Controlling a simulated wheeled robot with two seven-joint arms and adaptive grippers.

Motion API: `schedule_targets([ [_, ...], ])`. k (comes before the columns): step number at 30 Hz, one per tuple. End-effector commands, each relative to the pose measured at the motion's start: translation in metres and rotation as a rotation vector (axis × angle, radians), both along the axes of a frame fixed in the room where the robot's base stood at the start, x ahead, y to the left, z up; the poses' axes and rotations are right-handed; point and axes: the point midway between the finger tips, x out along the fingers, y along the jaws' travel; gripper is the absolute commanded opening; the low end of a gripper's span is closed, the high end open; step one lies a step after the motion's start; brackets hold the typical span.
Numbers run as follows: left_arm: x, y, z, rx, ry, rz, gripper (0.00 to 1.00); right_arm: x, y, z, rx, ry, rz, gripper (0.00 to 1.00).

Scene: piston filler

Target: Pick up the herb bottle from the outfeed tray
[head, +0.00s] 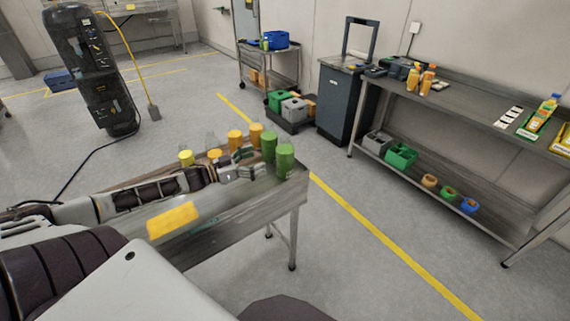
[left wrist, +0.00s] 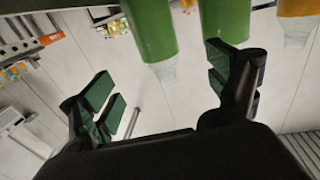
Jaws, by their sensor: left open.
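Two green bottles, herb by their colour, stand upright at the right end of the outfeed tray (head: 262,205): a nearer one (head: 285,163) and one behind it (head: 268,148). My left gripper (head: 254,172) reaches in from the left, low, just left of the nearer green bottle. In the left wrist view, my left gripper (left wrist: 165,85) is open and empty. One green bottle (left wrist: 150,30) shows beyond the gap between the fingers, and another (left wrist: 225,20) lies partly behind the right-hand finger. I cannot tell whether a finger touches a bottle. My right gripper is not in view.
Orange bottles (head: 235,139) and a yellow-topped bottle (head: 187,158) stand close behind my left arm. A yellow plate (head: 173,220) is at the tray's front. A steel bench (head: 455,110) and a dark cart (head: 345,100) stand farther right. The floor between is clear.

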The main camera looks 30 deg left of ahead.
Motion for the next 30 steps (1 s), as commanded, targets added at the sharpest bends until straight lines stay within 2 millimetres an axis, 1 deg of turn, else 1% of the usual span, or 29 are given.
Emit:
schedule_targets([
  [3, 0.006, -0.003, 0.0, 0.0, -0.002, -0.001, 0.89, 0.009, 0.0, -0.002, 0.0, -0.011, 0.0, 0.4],
  [8, 0.012, -0.007, 0.0, 0.001, -0.002, 0.0, 0.89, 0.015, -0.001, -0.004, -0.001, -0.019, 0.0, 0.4],
  [18, 0.025, -0.014, 0.0, 0.0, -0.001, 0.0, 0.89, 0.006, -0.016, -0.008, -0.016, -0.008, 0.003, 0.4],
  [24, 0.032, -0.019, 0.0, 0.001, -0.001, 0.0, 0.89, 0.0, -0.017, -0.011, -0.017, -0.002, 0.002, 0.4],
  [30, 0.04, -0.022, 0.0, 0.001, -0.002, 0.001, 0.89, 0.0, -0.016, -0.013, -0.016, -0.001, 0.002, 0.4],
])
